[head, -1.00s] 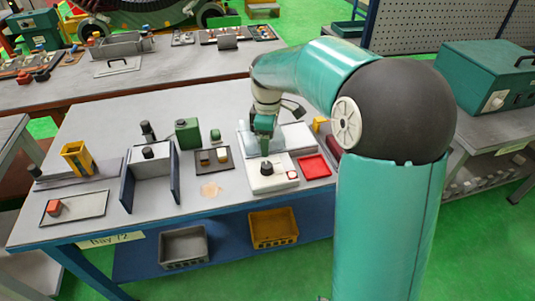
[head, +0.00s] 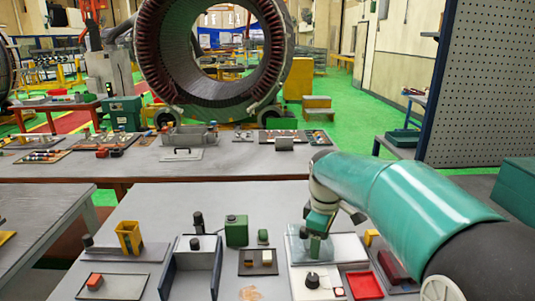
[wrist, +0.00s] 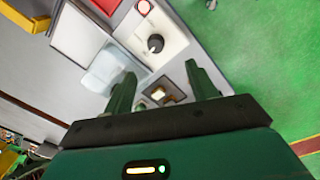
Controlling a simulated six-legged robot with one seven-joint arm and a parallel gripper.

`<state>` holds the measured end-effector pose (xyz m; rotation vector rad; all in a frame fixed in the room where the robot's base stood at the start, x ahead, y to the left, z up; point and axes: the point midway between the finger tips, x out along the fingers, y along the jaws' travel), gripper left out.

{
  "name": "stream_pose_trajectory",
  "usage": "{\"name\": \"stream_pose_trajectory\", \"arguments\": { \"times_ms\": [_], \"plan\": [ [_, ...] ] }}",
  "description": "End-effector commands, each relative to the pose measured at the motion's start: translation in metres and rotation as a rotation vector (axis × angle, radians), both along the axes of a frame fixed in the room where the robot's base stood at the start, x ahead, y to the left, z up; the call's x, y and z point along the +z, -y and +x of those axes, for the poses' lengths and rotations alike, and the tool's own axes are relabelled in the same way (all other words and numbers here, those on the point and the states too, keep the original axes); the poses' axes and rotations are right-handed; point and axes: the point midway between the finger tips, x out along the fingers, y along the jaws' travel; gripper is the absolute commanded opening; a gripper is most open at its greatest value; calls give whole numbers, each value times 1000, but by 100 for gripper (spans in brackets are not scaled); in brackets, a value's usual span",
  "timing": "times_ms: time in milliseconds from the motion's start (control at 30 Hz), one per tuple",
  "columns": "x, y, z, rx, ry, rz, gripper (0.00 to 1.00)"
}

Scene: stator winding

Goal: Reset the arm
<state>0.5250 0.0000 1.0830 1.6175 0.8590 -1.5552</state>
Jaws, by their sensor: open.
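My gripper (head: 317,236) hangs at the end of my teal arm over the right part of the near workbench (head: 110,205). The white box (wrist: 172,48) also shows there, beyond the fingertips. The gripper looks clear of the objects, though its height over the bench is hard to judge.
Right of the box lies a red tray (head: 365,285). To the left stand a green canister (head: 236,230), a dark tray with small blocks (head: 258,262), an upright-sided fixture (head: 192,268) and a yellow holder (head: 129,237). A perforated panel (head: 485,85) rises at right.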

Motion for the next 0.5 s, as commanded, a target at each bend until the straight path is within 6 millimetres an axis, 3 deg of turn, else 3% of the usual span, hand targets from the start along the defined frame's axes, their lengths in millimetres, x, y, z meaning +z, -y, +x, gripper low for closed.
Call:
{"name": "stream_pose_trajectory", "arguments": {
  "times_ms": [200, 500],
  "plan": [
    [34, -3, -63, -243, 119, 0, 57],
    [49, -2, -150, -596, 278, 83, 57]
  ]
}}
